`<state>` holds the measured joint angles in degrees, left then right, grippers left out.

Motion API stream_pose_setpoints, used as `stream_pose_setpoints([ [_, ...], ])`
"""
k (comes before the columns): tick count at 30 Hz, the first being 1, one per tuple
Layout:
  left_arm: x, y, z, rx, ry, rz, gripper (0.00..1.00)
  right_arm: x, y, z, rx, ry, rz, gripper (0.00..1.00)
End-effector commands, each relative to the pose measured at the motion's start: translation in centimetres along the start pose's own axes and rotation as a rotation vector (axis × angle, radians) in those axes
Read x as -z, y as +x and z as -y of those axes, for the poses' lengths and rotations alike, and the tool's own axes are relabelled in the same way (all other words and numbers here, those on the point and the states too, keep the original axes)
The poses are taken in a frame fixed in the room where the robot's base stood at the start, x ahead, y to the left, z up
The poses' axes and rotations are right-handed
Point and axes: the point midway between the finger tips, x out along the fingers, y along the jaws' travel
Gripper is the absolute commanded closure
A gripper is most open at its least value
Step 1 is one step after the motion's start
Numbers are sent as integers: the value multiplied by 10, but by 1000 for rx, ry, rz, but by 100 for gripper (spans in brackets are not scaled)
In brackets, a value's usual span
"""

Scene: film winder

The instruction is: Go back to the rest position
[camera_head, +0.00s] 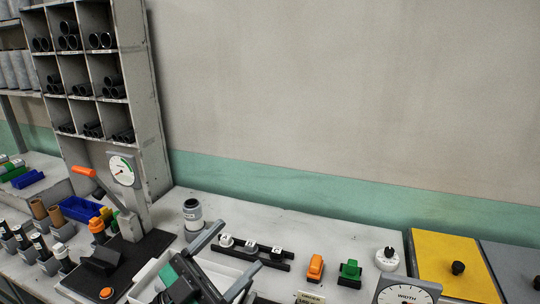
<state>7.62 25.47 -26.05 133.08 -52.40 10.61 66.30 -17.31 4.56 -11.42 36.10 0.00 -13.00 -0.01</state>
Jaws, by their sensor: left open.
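My left gripper (225,260) shows at the bottom centre, over a white tray whose contents I cannot make out. Its two grey fingers are spread apart with no object visible between them. The arm behind it is mostly cut off by the lower edge of the picture. My right gripper is not in view.
A press with a dial gauge (121,171) and orange-tipped lever stands left of my gripper. A jar (193,215) stands behind it. A black rail with white knobs (250,248), orange switch (315,267), green switch (350,272) and yellow panel (445,262) lie right. A shelf (150,130) rises back left.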

Motion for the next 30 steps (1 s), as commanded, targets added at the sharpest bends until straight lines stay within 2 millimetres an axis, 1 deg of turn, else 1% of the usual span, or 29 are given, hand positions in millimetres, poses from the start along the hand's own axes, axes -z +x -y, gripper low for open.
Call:
stream_pose_setpoints([
  [1,-8,-8,13,105,-14,38,26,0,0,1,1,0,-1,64],
  [3,-21,-23,32,250,-25,111,26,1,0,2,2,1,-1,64],
  [5,-35,-40,46,366,-36,189,26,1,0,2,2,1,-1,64],
  [6,-46,-53,54,437,-44,248,26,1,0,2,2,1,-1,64],
  [8,-62,-75,63,537,-59,349,26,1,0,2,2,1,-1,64],
  [9,-74,-91,66,596,-68,423,26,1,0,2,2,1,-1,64],
  [11,-90,-117,67,673,-89,540,26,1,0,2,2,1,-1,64],
  [12,-101,-136,66,718,-103,625,26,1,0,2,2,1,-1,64],
  [13,-110,-150,64,747,-115,691,26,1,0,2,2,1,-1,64],
  [14,-117,-166,60,772,-129,760,26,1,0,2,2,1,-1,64],
  [15,-127,-186,54,800,-149,852,26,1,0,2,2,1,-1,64],
  [17,-139,-216,41,827,-182,995,26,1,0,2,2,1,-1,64],
  [18,-146,-237,30,836,-208,1092,26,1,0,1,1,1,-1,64],
  [20,-153,-266,11,834,-249,1235,26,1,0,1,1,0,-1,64],
  [21,-156,-284,-2,824,-277,1324,26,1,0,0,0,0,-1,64],
  [24,-157,-320,-34,780,-345,1513,26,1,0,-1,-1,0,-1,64],
  [27,-154,-349,-64,721,-411,1664,26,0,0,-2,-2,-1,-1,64],
  [30,-147,-371,-90,652,-473,1787,26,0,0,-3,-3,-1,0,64],
])
